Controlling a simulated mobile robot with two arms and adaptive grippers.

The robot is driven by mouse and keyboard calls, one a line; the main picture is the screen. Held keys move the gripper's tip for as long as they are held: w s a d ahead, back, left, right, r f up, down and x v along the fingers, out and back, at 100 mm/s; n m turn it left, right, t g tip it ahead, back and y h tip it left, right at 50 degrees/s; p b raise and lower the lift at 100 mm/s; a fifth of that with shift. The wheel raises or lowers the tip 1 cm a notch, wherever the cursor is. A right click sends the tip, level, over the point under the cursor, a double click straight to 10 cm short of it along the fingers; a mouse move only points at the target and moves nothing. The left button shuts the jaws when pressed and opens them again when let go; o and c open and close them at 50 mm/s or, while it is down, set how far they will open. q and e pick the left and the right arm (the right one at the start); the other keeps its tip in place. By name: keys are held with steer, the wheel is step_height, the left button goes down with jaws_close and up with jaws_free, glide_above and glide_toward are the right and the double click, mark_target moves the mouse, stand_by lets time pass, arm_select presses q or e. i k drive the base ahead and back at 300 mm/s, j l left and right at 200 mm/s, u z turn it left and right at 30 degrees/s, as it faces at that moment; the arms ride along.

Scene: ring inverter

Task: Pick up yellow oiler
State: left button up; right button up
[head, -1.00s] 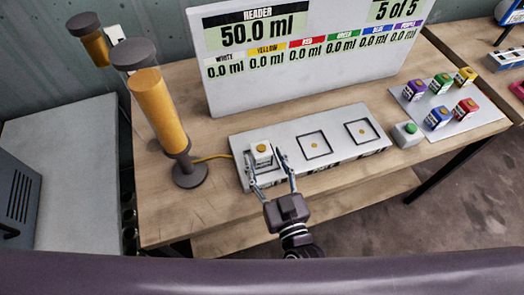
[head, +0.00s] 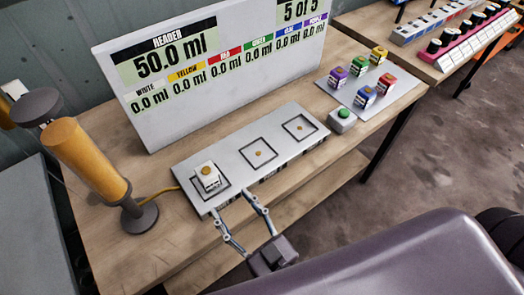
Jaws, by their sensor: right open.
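The yellow oiler (head: 379,56), a small block with a yellow top, stands at the back of a light plate (head: 397,88) on the right part of the table. Purple, green, blue and red oilers stand with it. A white oiler (head: 207,178) with an orange-brown top sits in the left square of the grey three-slot panel (head: 232,158). My right gripper (head: 231,214) is open and empty at the panel's front edge, just in front of the white oiler and apart from it. It is far from the yellow oiler. My left gripper is not in view.
A green button box (head: 343,119) stands between panel and plate. An amber cylinder on a dark stand (head: 92,162) is at the left. A large display board (head: 215,70) stands behind the panel. Another table (head: 440,40) with devices is at the back right.

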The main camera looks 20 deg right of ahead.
mark_target(378, 55)
steer(key=z, duration=1.4)
